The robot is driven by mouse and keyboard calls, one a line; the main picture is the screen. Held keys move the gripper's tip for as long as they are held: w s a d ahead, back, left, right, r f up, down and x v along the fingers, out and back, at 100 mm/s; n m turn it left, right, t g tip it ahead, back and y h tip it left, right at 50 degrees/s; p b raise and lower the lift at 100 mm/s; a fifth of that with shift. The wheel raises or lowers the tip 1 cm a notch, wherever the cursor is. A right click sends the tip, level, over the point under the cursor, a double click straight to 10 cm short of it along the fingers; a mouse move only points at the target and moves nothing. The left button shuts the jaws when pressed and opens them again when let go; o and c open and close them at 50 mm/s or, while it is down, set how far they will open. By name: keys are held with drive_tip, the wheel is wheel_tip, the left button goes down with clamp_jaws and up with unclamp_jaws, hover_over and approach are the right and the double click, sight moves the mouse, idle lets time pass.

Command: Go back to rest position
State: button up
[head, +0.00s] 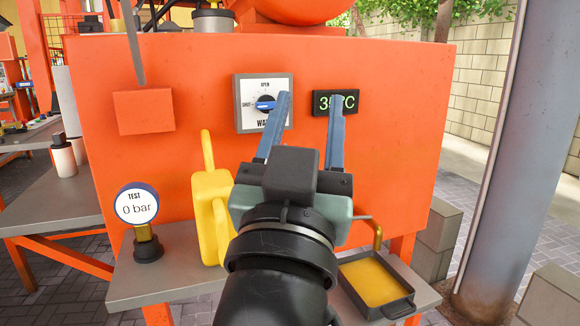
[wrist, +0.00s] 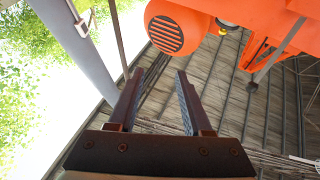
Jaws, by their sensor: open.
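My gripper (head: 308,122) is open and empty in the head view, its two blue fingers pointing up and forward before the orange machine panel (head: 390,150). The left finger overlaps the right edge of the rotary switch plate (head: 247,88), whose blue knob (head: 265,103) points to the left. The right finger overlaps the temperature display (head: 350,103), hiding part of its reading. Whether the fingers touch the panel cannot be told. In the wrist view my gripper (wrist: 157,75) shows both fingers apart with nothing between them.
A yellow handled object (head: 212,205) stands close left of my arm. A dark tray (head: 395,307) with yellow contents sits at right, near a grey post (head: 520,150). An orange motor (wrist: 178,30) shows in the wrist view.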

drive_tip(key=s+a+r+n+t+y+p, duration=0.2)
drive_tip(key=s+r+n+t+y, duration=0.15)
drive_tip(key=s+r, duration=0.65)
wheel_tip(320, 180, up, 38)
drive_tip(key=p, duration=3.7)
drive_tip(key=shift+w+f+m+y, duration=0.2)
drive_tip(key=shift+w+m+y, duration=0.15)
drive_tip(key=shift+w, duration=0.1)
drive_tip(key=shift+t, duration=0.25)
